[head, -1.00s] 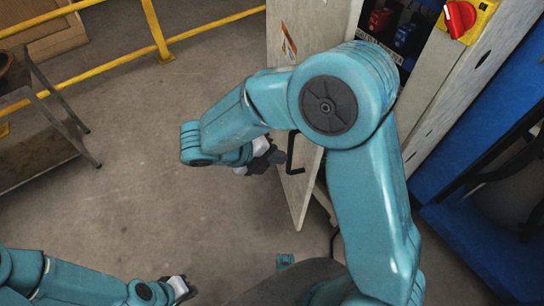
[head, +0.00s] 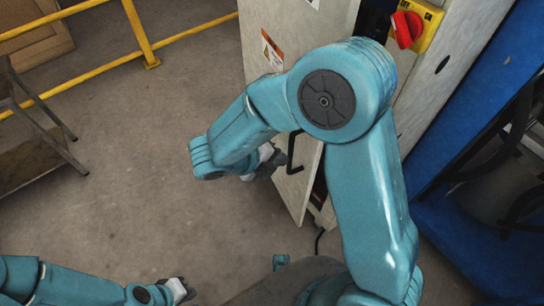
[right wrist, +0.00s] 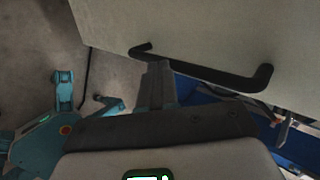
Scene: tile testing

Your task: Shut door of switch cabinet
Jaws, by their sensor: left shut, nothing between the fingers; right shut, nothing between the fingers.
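The switch cabinet (head: 462,75) is pale grey and stands at the upper right. Its door (head: 258,68) is partly open, with a warning label and a black bar handle (head: 292,152). A dark gap shows between door and cabinet. My right gripper (head: 268,163) is shut and empty at the door's outer face, just left of the handle. In the right wrist view the shut fingers (right wrist: 157,82) overlap the handle (right wrist: 205,75) near its left end; contact cannot be told. My right arm hides part of the door and cabinet. My left gripper (head: 180,290) is shut and empty at lower left, away from the door.
A red rotary switch (head: 407,28) on a yellow plate sits on the cabinet. A blue structure (head: 460,140) stands to the right. A yellow railing (head: 140,30) runs along the upper left, with a metal cart (head: 40,155) at the left. The floor left of the door is clear.

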